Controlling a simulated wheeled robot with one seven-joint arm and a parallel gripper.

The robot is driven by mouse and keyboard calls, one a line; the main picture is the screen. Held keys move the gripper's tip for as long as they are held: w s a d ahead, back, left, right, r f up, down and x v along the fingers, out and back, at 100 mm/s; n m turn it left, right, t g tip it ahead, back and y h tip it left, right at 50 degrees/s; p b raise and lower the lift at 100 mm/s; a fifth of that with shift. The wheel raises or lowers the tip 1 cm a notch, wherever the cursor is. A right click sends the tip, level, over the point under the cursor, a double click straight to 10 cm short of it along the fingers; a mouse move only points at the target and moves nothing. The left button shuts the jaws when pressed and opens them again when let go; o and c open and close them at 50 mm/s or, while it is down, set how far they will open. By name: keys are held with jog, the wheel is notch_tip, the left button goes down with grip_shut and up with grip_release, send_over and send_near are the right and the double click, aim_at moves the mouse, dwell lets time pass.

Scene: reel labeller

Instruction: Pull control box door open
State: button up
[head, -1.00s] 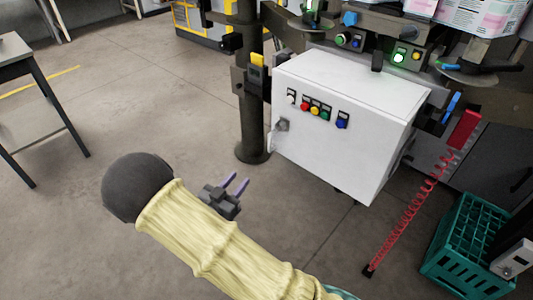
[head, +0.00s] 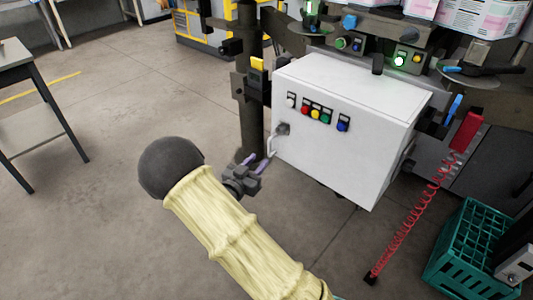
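The white control box (head: 346,168) hangs on the machine at centre right. Its front door carries several coloured buttons and a small grey lock or latch block near the left edge. A pale handle (head: 272,144) runs down from that block at the door's left side. The door looks shut. My gripper (head: 257,162) is just left of and below the handle, with its two purple fingers pointing up toward it. The fingers look apart with a gap between them. Whether they touch the handle cannot be told from this view.
A dark post (head: 250,95) stands directly behind and left of the box. A red coiled hose (head: 408,231) and a green crate (head: 470,245) are on the right. A grey table (head: 18,62) stands at far left. The floor between is clear.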

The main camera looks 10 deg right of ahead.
jog(key=x, duration=0.6)
jog(key=shift+d+b, duration=0.2)
jog(key=shift+b, duration=0.2)
jog(key=shift+w, duration=0.15)
jog(key=shift+c, duration=0.4)
grip_shut()
